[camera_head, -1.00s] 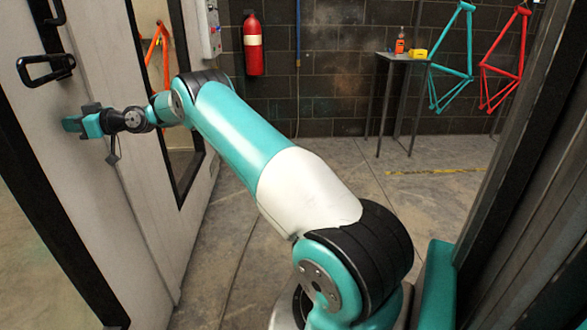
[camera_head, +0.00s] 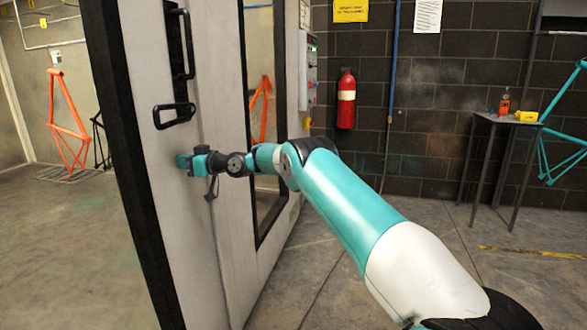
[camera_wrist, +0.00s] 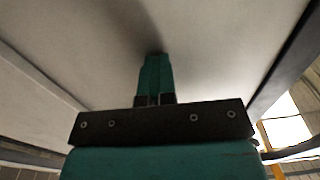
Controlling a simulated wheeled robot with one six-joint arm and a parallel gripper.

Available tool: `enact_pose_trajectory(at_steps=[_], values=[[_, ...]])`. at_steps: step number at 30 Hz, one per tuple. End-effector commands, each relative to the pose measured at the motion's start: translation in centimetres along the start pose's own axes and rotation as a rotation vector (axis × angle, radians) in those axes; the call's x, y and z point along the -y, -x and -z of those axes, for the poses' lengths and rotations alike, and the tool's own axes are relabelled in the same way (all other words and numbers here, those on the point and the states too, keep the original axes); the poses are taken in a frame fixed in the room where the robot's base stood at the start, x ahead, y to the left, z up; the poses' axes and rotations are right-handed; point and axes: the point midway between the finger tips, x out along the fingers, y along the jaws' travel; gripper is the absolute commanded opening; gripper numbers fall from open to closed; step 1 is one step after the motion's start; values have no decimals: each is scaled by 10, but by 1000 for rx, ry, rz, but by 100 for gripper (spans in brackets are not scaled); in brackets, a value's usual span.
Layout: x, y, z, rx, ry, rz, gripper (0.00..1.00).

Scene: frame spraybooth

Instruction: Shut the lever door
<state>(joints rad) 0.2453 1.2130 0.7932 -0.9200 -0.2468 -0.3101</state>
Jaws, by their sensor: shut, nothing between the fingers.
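The door (camera_head: 218,100) is a pale grey panel with a thick black edge on its left, standing open beside the booth opening. Its black lever handle (camera_head: 174,117) is on the panel near that edge. My gripper (camera_head: 183,161) is shut and empty, just below the handle, with its teal fingertips at or very near the panel face. In the wrist view, the shut fingers (camera_wrist: 154,62) point at the pale panel (camera_wrist: 210,55), with a shadow at their tips; I cannot tell whether they touch it. The handle is not identifiable in the wrist view.
An orange bicycle frame (camera_head: 68,125) hangs inside the booth at left. A red fire extinguisher (camera_head: 346,100) hangs on the dark block wall. A small table (camera_head: 497,120) with a bottle and a yellow item stands at right. The floor between door and table is clear.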

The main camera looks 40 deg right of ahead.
Motion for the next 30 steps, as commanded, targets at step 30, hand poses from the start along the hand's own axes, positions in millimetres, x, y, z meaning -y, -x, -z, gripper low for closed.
enact_pose_trajectory(at_steps=[30], values=[[0, 162, 21, -22, 11, -18, 0]])
